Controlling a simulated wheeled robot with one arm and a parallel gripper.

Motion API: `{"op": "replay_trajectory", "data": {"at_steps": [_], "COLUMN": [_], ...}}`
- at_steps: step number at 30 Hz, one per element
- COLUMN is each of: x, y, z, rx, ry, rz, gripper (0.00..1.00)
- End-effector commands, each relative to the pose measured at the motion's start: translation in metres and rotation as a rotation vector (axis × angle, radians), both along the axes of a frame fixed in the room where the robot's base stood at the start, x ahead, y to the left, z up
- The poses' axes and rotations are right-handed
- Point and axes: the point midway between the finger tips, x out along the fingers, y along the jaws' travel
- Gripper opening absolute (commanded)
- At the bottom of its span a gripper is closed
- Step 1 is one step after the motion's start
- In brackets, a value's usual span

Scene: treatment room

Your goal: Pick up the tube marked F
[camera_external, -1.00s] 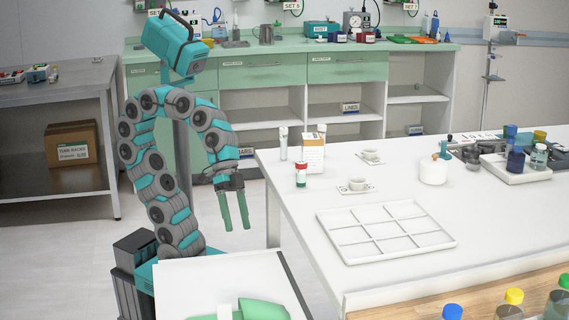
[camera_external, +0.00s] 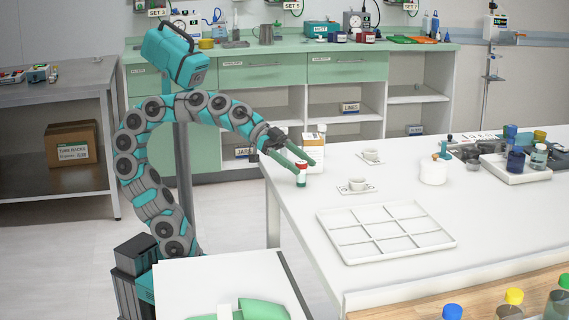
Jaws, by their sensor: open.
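A small tube with a red cap (camera_external: 301,174) stands upright near the left edge of the white table (camera_external: 300,215). Its marking is too small to read, so I cannot tell whether it is the tube marked F. Another pale tube (camera_external: 283,131) shows its top behind my gripper, and a third pale top (camera_external: 322,130) shows by the white and orange box. My gripper (camera_external: 308,164) is open, with its two green fingers reaching over the table edge to the red-capped tube. One finger overlaps it in the picture; I cannot tell whether they touch.
A white and orange box (camera_external: 319,149) stands just behind my fingers. Two small cups (camera_external: 357,184) (camera_external: 371,155) on cards and a round white pot (camera_external: 433,173) stand to the right. An empty divided tray (camera_external: 347,250) lies in front, with clear table between.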

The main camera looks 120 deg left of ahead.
Motion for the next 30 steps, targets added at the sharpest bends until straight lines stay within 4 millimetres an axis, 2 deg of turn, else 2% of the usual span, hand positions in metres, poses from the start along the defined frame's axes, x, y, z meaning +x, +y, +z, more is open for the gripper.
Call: {"op": "replay_trajectory", "data": {"at_steps": [9,20,30], "x": [0.034,0.039,0.039], "y": [-0.005,-0.005,-0.005], "z": [-0.014,-0.016,-0.016], "rx": [-0.003,-0.001,-0.002], "ry": [0.004,0.001,0.001], "rz": [-0.002,0.000,0.001], "gripper": [0.75,0.75,0.36]}}
